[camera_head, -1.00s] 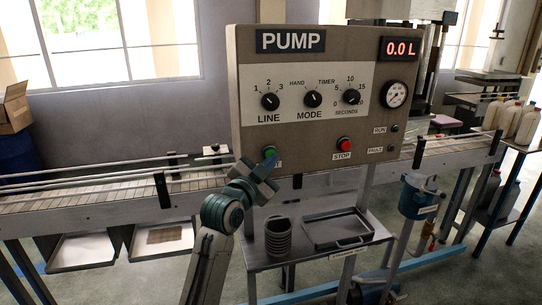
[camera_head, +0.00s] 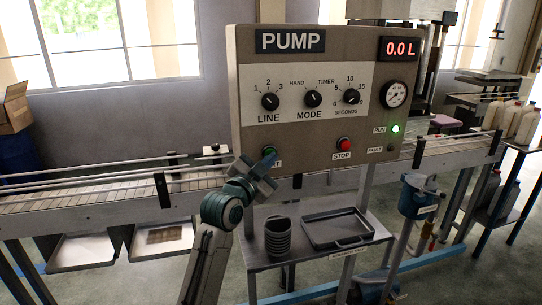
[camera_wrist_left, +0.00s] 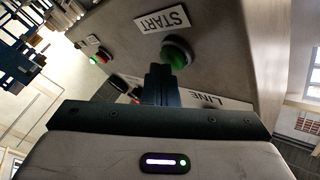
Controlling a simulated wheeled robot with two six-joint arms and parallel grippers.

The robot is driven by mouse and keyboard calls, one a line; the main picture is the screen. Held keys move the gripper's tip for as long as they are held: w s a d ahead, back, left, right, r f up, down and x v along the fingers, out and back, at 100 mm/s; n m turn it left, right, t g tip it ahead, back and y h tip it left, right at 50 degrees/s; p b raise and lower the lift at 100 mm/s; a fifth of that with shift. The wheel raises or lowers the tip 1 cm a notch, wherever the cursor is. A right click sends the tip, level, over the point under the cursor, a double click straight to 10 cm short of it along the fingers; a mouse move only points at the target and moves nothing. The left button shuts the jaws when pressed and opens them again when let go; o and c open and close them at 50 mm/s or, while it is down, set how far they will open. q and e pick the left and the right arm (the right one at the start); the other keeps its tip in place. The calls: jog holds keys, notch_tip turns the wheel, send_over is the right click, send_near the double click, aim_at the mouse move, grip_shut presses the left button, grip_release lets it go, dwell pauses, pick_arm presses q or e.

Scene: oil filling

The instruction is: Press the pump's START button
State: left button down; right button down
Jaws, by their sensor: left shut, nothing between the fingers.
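The grey pump panel (camera_head: 330,75) stands in front of me with a display reading 0.0 L. My left gripper (camera_head: 268,160) is shut and empty, its tips at the green START button (camera_head: 268,151) on the panel's lower left. In the left wrist view the green button (camera_wrist_left: 177,54) shows just beyond the closed fingers (camera_wrist_left: 160,78), under the START label (camera_wrist_left: 162,20). The tips look to be touching or almost touching it. The RUN lamp (camera_head: 395,129) glows green. My right gripper is in neither view.
The red STOP button (camera_head: 344,143) is right of START. LINE (camera_head: 270,101), MODE (camera_head: 313,99) and SECONDS (camera_head: 351,96) knobs sit above. A conveyor (camera_head: 100,205) runs behind. A small table below holds a tray (camera_head: 335,228) and a ribbed dark cup (camera_head: 278,237).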

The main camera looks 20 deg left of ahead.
pick_arm(q)
jog(key=shift+w, duration=0.1)
dwell(0.5)
jog(key=shift+s+d, duration=0.5)
jog(key=shift+s, duration=0.3)
jog(key=shift+p, duration=0.3)
jog(key=s+d, duration=0.1)
jog(key=s, duration=0.1)
jog(key=s+d+p, duration=0.1)
jog(key=s, duration=0.1)
jog(key=shift+d, duration=0.4)
